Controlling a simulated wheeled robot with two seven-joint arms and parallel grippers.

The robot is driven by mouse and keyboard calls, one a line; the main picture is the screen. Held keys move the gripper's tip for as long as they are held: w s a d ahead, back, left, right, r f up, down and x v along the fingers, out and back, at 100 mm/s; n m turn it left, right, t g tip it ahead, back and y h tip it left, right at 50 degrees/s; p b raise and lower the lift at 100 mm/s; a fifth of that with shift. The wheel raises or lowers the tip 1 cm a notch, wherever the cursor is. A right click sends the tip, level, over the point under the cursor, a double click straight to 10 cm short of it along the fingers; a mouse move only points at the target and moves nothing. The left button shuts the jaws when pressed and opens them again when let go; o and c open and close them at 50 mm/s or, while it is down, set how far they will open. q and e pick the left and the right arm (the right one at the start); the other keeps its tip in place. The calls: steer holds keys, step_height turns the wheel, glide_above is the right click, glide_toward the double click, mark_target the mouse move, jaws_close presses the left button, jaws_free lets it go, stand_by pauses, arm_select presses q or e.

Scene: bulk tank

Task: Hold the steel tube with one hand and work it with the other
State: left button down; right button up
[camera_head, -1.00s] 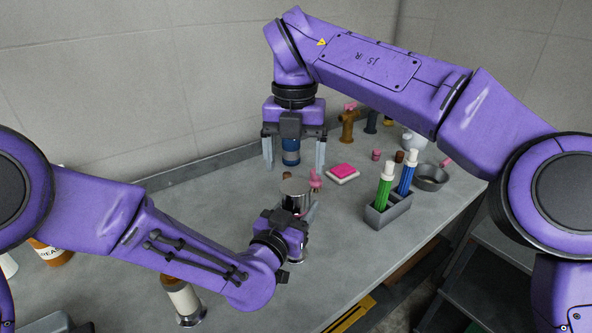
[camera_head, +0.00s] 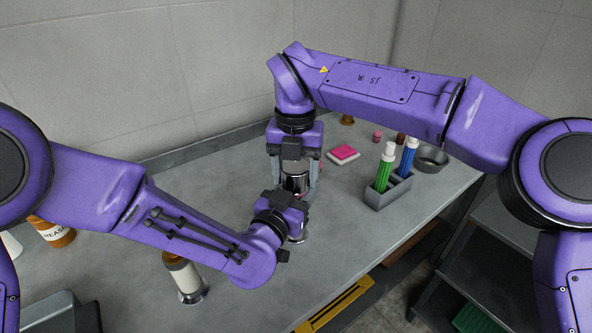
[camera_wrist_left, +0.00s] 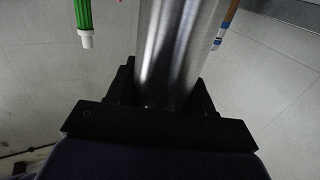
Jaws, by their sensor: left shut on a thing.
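The steel tube (camera_head: 296,184) stands upright above the bench, its shiny upper end showing in the head view. It also shows in the left wrist view (camera_wrist_left: 178,45), upright between the dark jaws. My left gripper (camera_head: 299,207) is shut on its lower part; the fingers are mostly hidden by the wrist in the head view. My right gripper (camera_head: 295,176) points down over the tube's top, with one finger on each side of it. Whether those fingers touch the tube cannot be told.
A grey holder (camera_head: 388,194) with a green marker (camera_head: 384,170) and a blue marker (camera_head: 407,160) stands to the right. A capped cylinder (camera_head: 184,277) stands front left. The bench (camera_head: 345,215) right of the tube is clear.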

mark_target(295, 166)
steer(key=n, duration=0.3)
steer(key=o, duration=1.2)
step_height(295, 166, up, 4)
steer(key=shift+r, duration=0.55)
steer(key=shift+c, duration=0.7)
step_height(295, 166, up, 3)
steer(key=m, duration=0.2)
steer(key=shift+f+m, duration=0.15)
steer(key=shift+m, duration=0.15)
step_height(295, 166, down, 8)
steer(key=shift+r, duration=0.15)
